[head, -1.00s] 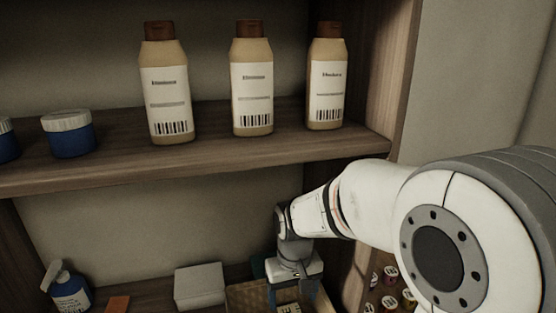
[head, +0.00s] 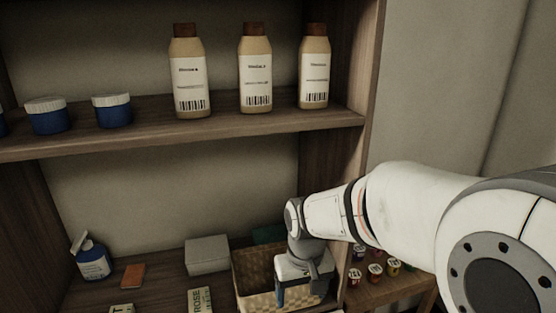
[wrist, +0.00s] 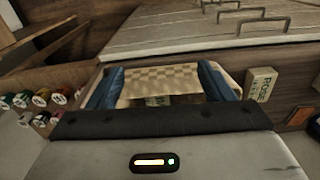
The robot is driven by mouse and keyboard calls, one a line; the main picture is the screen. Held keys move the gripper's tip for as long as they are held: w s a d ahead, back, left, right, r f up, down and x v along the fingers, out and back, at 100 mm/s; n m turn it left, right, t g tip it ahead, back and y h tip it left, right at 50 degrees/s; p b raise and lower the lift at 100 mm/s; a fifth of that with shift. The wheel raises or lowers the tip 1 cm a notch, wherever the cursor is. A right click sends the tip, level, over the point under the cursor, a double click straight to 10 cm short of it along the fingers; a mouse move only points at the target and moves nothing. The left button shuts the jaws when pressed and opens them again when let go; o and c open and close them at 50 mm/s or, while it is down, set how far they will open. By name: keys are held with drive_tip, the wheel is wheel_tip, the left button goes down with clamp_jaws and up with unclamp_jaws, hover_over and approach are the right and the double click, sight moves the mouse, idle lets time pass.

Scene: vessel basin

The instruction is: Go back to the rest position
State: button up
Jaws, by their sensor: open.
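My gripper (head: 302,292) hangs over the woven basket (head: 243,290) on the lower shelf in the head view, its blue fingers pointing down. In the wrist view my gripper (wrist: 160,88) shows its two blue fingers spread wide, with nothing between them. The basket (wrist: 172,72) lies beyond the fingertips there, and a small labelled item (wrist: 158,101) shows between them, partly hidden by the gripper body.
A grey box (head: 207,255), a spray bottle (head: 91,258), an orange block (head: 132,276) and a ROSE box (head: 200,300) stand left of the basket. Bottles (head: 256,70) and blue jars (head: 112,111) fill the shelf above. Small jars (head: 376,271) sit at right.

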drive_tip(key=s+d+r+m+t, duration=0.2)
drive_tip(key=s+d+r, duration=0.4)
drive_tip(key=s+d, duration=0.4)
drive_tip(key=shift+s+m+t, duration=0.4)
drive_tip(key=shift+s+t, duration=0.1)
drive_tip(key=shift+s, duration=0.35)
